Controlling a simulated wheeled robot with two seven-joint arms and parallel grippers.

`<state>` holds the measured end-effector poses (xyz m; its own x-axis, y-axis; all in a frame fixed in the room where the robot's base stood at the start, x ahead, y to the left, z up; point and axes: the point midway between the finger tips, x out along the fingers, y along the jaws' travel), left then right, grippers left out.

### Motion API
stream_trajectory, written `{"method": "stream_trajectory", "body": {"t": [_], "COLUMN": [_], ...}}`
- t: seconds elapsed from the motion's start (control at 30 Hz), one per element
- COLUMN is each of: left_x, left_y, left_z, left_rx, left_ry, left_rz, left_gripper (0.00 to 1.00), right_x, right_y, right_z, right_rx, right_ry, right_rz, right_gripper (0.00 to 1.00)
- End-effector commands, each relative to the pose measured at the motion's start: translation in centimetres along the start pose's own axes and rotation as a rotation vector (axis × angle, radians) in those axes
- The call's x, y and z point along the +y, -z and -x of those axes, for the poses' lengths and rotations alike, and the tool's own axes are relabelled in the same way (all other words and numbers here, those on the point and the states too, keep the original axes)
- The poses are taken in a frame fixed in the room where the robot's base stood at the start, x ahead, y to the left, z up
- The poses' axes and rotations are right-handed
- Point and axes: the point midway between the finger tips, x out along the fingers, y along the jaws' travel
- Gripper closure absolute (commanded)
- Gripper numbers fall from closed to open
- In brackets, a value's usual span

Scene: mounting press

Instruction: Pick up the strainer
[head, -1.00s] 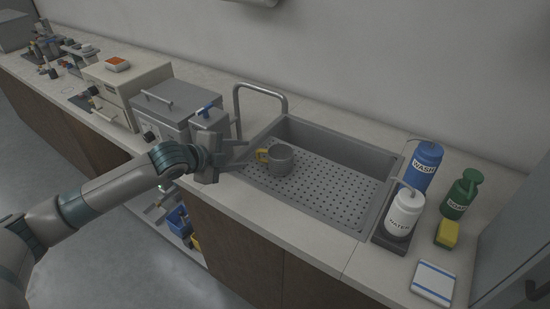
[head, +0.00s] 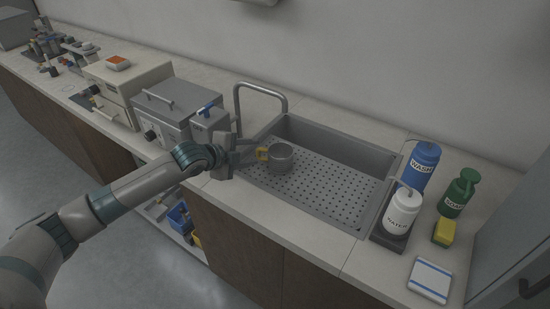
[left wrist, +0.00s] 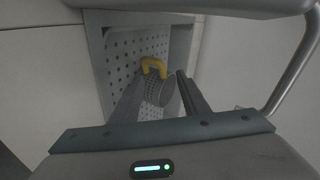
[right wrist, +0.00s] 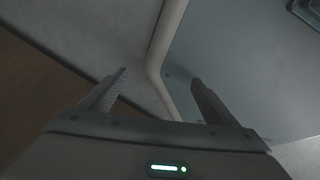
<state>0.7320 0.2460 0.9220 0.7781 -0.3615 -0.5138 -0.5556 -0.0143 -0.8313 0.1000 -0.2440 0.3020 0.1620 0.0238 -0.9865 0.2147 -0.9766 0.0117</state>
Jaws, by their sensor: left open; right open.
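The strainer (head: 283,158) is a grey round cup with a yellow handle (head: 263,154). It sits upright on the perforated floor of the sink (head: 325,196), near its left end, with the handle toward my left gripper. My left gripper (head: 252,153) is open and empty at the sink's left rim, just left of the handle. In the left wrist view the strainer (left wrist: 158,92) and its yellow handle appear between the open fingers, beyond the tips. My right gripper (right wrist: 158,75) is open and empty in the right wrist view; it does not show in the head view.
A curved faucet (head: 262,88) rises behind the sink's left end, close to my left gripper. A grey machine (head: 170,105) stands left. Right of the sink are a white bottle (head: 402,212), a blue bottle (head: 422,167), a green bottle (head: 459,192) and a yellow sponge (head: 444,232).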

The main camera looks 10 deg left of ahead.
Motion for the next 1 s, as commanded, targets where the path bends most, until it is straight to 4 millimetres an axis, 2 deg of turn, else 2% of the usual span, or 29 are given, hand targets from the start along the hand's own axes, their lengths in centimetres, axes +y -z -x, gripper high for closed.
{"method": "stream_trajectory", "body": {"t": [0.2,0.27,0.4,0.63,0.9,0.93,1.0], "left_x": [0.0,0.1,0.1,0.2,0.2,0.2,0.2], "left_y": [-0.3,-0.2,-0.3,-0.3,-0.3,-0.3,-0.3], "left_z": [-2.3,-3.0,-3.9,-4.0,-4.0,-4.0,-4.0], "left_rx": [0.001,0.001,0.001,0.001,0.001,0.001,0.001], "left_ry": [-0.001,-0.001,0.000,0.000,0.000,0.000,0.000], "left_rz": [0.003,0.002,0.001,0.000,0.000,0.000,0.000], "left_gripper": [0.59,0.59,0.59,0.59,0.59,0.61,0.78], "right_x": [0.2,0.3,0.5,0.8,0.7,0.7,0.7], "right_y": [-4.1,-4.6,-4.4,-2.9,-2.9,-2.9,-3.0], "right_z": [1.1,1.3,1.5,1.3,1.3,1.3,1.3], "right_rx": [-0.086,-0.097,-0.093,-0.068,-0.069,-0.069,-0.071], "right_ry": [-0.002,-0.003,-0.005,-0.008,-0.008,-0.007,-0.007], "right_rz": [0.000,-0.001,-0.002,-0.002,-0.002,-0.002,-0.001], "right_gripper": [0.17,0.17,0.17,0.17,0.17,0.17,0.17]}}
